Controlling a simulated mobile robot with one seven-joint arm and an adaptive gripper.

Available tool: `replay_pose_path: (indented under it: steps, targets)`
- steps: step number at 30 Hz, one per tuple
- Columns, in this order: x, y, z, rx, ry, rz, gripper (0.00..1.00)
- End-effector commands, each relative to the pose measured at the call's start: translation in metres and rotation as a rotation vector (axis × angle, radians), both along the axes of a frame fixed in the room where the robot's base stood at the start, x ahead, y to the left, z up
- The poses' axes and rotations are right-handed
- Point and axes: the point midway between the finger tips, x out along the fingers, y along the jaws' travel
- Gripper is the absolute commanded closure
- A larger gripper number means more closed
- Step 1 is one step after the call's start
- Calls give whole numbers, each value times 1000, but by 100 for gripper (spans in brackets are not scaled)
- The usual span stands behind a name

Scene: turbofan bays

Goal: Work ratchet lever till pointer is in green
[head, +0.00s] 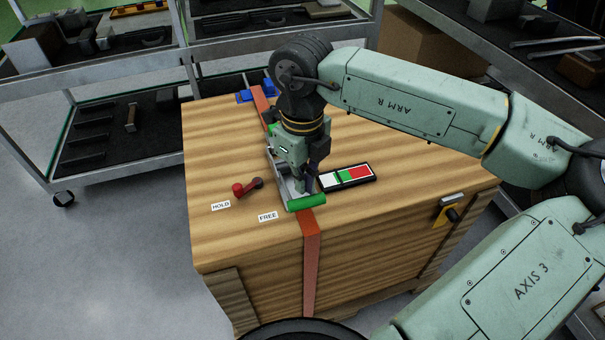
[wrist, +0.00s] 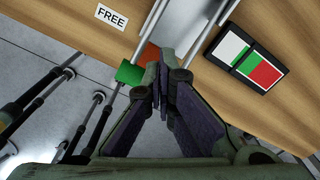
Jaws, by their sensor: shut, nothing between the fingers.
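The ratchet lever has a green grip (head: 306,202) at its near end, over the front edge of a wooden crate. The grip also shows in the wrist view (wrist: 131,72), just left of my fingertips. My gripper (head: 311,188) is shut and empty, pointing down right beside the grip; I cannot tell whether they touch. The gauge (head: 348,177) lies flat to the right, with white, green and red fields; it also shows in the wrist view (wrist: 264,75).
A red-knobbed selector (head: 238,188) points toward the HOLD label (head: 221,205); the FREE label (head: 268,216) is nearer the lever. An orange strap (head: 311,250) runs over the crate (head: 235,240). A yellow-plated fitting (head: 447,212) is on its right side. Shelf carts stand behind.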

Motion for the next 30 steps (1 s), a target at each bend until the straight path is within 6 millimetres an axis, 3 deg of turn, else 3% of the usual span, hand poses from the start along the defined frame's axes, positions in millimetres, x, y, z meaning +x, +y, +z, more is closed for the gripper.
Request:
replay_pose_path:
  steps: [7,11,30]
  targets:
    - [0,0,-16,-1,2,0,100]
    - [-1,0,-10,-1,2,0,100]
    - [0,0,55,-2,2,0,100]
